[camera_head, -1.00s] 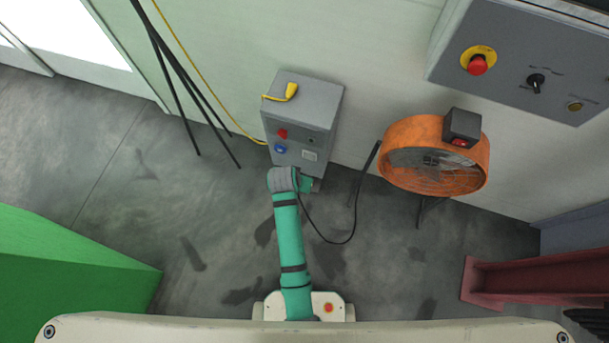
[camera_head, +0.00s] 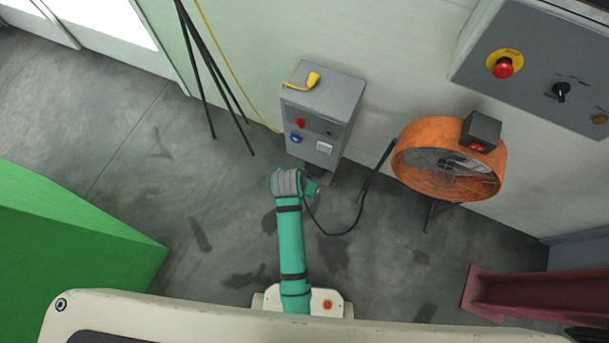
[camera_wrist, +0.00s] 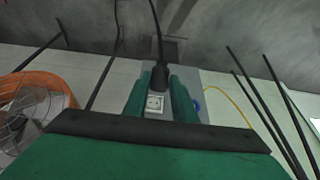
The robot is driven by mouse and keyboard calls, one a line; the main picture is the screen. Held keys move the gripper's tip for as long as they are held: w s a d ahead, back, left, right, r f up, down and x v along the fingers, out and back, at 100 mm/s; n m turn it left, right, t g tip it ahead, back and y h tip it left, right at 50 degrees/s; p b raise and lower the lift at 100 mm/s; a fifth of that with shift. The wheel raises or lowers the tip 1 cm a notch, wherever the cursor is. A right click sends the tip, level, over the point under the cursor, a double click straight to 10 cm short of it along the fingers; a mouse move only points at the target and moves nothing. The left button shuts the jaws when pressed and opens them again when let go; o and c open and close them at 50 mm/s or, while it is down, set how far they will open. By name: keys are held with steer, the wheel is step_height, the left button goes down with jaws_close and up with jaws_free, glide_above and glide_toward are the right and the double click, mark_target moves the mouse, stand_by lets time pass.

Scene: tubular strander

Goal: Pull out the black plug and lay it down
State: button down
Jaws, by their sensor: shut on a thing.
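The black plug (camera_wrist: 158,80) is between the two green fingers of my gripper (camera_wrist: 160,92) in the wrist view. The gripper is shut on it. Its black cable (camera_wrist: 156,30) leads away from the plug. The white socket (camera_wrist: 155,103) on the grey box shows beyond the fingers with its face uncovered, so the plug appears out of it. In the head view the gripper (camera_head: 313,190) is in front of and below the grey box (camera_head: 320,110), and the plug is hidden there. The socket (camera_head: 324,147) is at the box's lower right.
A yellow plug (camera_head: 312,79) lies on top of the box. An orange fan (camera_head: 450,165) stands to the right, with the black cable (camera_head: 345,228) looping along the floor towards it. A green block (camera_head: 70,240) is at left. Dark poles lean on the wall. Floor between is clear.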

steer(key=shift+s+a, duration=0.3)
steer(key=shift+s, duration=0.6)
